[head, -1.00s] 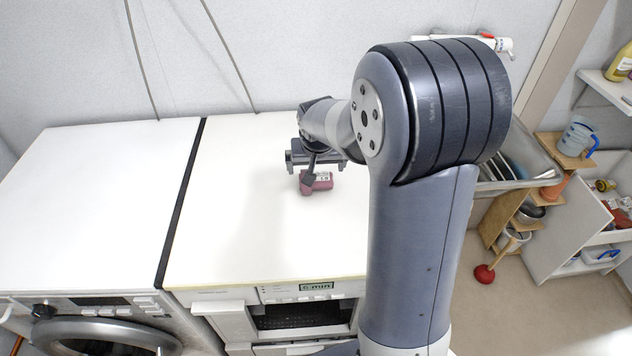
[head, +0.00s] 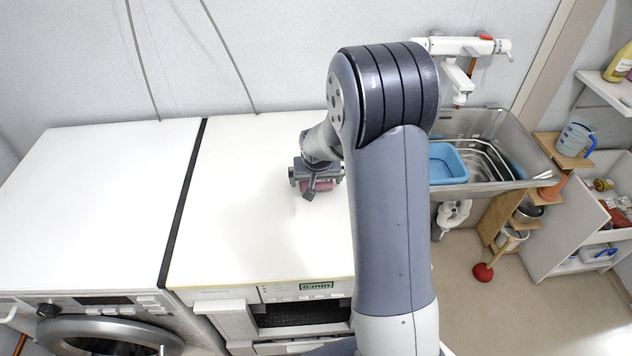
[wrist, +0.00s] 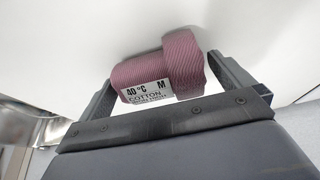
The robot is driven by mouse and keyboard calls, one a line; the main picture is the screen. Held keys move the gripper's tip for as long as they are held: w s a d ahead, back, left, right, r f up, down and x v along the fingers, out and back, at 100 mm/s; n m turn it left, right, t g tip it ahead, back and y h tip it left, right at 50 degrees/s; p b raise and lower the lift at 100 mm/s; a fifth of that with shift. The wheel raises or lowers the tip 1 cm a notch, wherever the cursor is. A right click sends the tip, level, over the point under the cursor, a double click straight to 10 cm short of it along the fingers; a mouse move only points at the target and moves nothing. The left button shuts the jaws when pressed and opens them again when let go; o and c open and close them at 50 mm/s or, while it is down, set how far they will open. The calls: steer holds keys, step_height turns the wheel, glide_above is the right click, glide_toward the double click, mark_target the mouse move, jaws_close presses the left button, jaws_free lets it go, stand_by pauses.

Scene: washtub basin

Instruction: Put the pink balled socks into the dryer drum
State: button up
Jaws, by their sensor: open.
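The pink balled socks (head: 322,186) rest on the white top of the right-hand machine. My gripper (head: 314,181) is right at them, partly covering them in the head view. In the wrist view, the socks (wrist: 150,65) are a ribbed mauve-pink bundle with a white label reading "40 °C M COTTON". They lie between the two fingers of my open gripper (wrist: 162,72), one finger at each end; whether either touches is unclear. No drum interior is clearly visible; a round machine door (head: 75,328) shows at the lower left.
A steel sink (head: 510,150) with a blue basin (head: 447,163) is at right. A red plunger (head: 483,272) stands on the floor.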

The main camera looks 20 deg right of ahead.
steer(key=shift+r, duration=0.1)
steer(key=c, duration=1)
